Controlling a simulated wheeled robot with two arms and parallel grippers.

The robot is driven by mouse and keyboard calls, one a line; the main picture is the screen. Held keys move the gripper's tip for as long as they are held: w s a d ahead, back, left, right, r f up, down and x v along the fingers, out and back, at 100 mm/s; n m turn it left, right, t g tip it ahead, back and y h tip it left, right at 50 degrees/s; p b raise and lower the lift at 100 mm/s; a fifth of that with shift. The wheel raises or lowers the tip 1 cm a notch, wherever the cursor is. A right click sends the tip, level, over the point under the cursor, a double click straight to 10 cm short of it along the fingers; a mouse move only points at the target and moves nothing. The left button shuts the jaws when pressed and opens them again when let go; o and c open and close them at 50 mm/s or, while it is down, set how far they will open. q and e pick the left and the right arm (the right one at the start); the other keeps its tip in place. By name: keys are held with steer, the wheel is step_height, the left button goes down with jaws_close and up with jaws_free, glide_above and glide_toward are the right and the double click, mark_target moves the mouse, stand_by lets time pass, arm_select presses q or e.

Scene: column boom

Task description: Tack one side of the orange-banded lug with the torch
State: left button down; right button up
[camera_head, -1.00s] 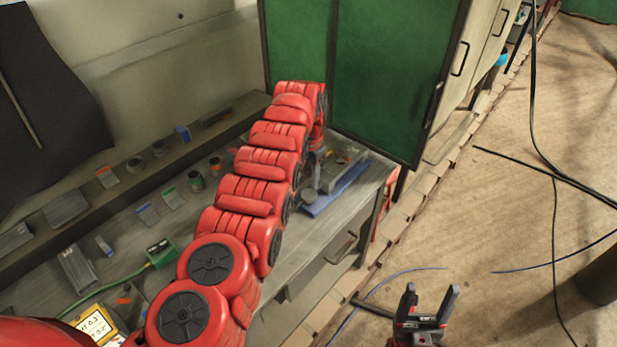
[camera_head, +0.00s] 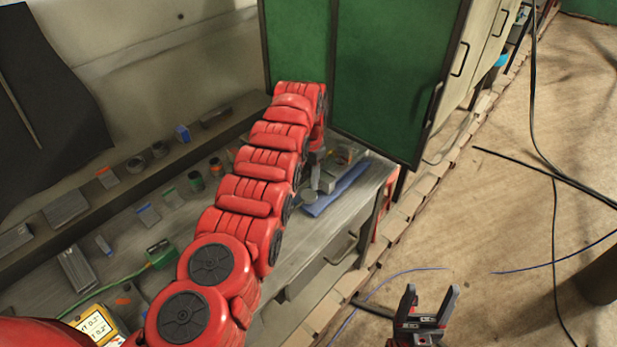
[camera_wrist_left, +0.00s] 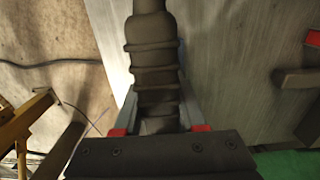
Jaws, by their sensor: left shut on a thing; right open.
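My left gripper (camera_wrist_left: 160,128) is shut on a dark ribbed handle (camera_wrist_left: 155,70), seen in the left wrist view, which looks like the torch. The torch tip is out of that view. In the head view my left gripper (camera_head: 316,160) is at the far end of the bench, largely hidden by my red arm. A small orange patch (camera_head: 344,150) shows beside it among grey parts; I cannot tell whether it is the lug's band. In the wrist view a red-orange patch (camera_wrist_left: 313,38) shows at the right edge. My right gripper (camera_head: 430,300) is open and empty.
The grey bench (camera_head: 300,262) carries a blue flat piece (camera_head: 336,190), a green box with a cable (camera_head: 160,253) and a yellow display unit (camera_head: 96,324). Another orange-marked plate (camera_head: 107,177) stands on the back ledge. Green panels (camera_head: 390,75) stand behind. Cables cross the floor.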

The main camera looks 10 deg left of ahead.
mark_target(304, 168)
stand_by(0.4)
arm_select(q)
steer(key=shift+r+p, duration=0.5)
steer(key=shift+p, duration=0.45)
steer(key=r+p, duration=0.1)
steer(key=p, duration=0.2)
steer(key=r+p, duration=0.1)
steer(key=p, duration=0.1)
steer(key=shift+s+a+p, duration=0.15)
steer(key=shift+s+p, duration=0.15)
steer(key=shift+p, duration=0.1)
steer(key=r+p, duration=0.1)
steer(key=p, duration=0.1)
steer(key=r+p, duration=0.1)
steer(key=p, duration=0.1)
steer(key=r+p, duration=0.1)
steer(key=p, duration=0.2)
steer(key=shift+s+a, duration=0.3)
steer(key=shift+s, duration=0.1)
steer(key=shift+s+a+r+p, duration=0.15)
steer(key=shift+r+p, duration=0.2)
steer(key=shift+r, duration=0.2)
steer(key=shift+s+a+r+p, duration=0.1)
steer(key=shift+r+p, duration=0.2)
steer(key=shift+r, duration=0.2)
steer(key=shift+s+r, duration=0.1)
steer(key=shift+r, duration=0.1)
